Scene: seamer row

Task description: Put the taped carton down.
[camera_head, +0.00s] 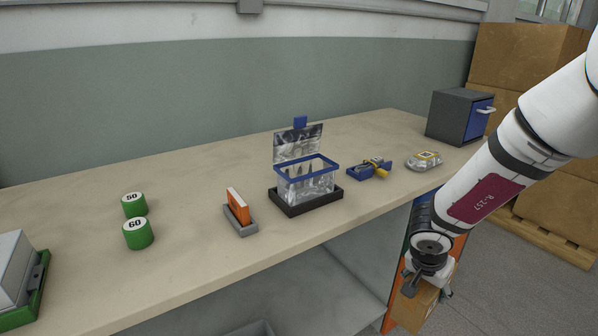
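A brown carton (415,308) hangs at the lower right, beneath my gripper (428,287). My gripper points down with its fingers on either side of the carton's top, shut on it. The carton is off the front edge of the workbench (180,240), lower than its top. Its lower part is close to the bottom of the picture, and its tape cannot be made out. My wrist hides part of its top.
On the bench stand green weights (138,235), an orange item in a grey holder (238,213), a clear blue-rimmed box (307,183), a blue tool holder (370,170), a clear packet (425,160) and a dark cabinet (458,116). Large cartons (520,60) stand behind. The bench front-centre is clear.

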